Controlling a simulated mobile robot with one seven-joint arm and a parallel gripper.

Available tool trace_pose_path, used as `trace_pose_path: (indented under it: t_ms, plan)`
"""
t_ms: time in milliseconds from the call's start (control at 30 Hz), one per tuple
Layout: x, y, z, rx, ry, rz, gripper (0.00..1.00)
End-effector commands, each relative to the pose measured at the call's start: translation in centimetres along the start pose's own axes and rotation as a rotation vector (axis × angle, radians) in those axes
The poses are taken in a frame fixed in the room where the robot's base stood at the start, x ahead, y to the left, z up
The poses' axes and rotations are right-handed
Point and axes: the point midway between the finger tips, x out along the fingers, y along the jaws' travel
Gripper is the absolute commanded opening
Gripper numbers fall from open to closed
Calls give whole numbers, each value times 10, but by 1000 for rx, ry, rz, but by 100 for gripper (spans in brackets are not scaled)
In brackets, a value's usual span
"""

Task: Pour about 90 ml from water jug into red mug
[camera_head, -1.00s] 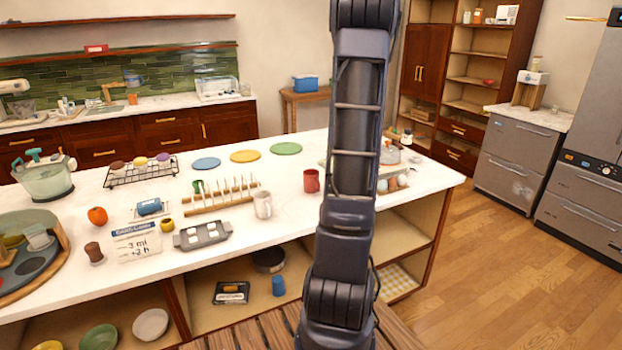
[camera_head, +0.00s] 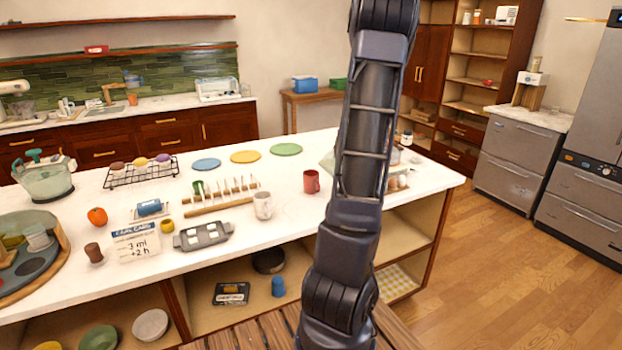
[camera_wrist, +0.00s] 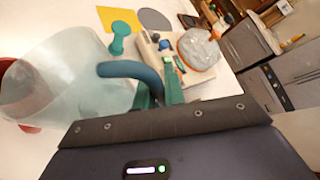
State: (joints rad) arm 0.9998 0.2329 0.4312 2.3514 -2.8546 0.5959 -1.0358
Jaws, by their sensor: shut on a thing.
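The water jug (camera_wrist: 62,78) is a clear, pale container with a dark teal handle (camera_wrist: 128,69), large at the left of the wrist view. My gripper (camera_wrist: 157,93) is shut on the handle, and the jug looks tilted in this view. The water level in it is hard to make out. The red mug (camera_head: 311,181) stands upright on the white island counter, just left of my arm in the head view. In the wrist view, a red patch (camera_wrist: 30,128) shows at the jug's lower edge, partly hidden by it. In the head view, my arm hides the gripper.
A pale mug (camera_head: 263,206) and a wooden peg rack (camera_head: 222,197) stand left of the red mug. A clear round vessel (camera_wrist: 198,50) and small items stand beyond the gripper. Flat colored discs, including a green one (camera_head: 286,149), lie at the counter's back.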

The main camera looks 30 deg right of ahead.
Motion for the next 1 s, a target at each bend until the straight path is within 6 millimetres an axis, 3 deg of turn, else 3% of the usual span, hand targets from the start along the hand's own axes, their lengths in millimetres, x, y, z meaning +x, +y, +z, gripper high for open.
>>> trace_pose_path:
  t_ms: [1000]
  plan:
    - [4, -1, -10, 65, -13, 23, 0]
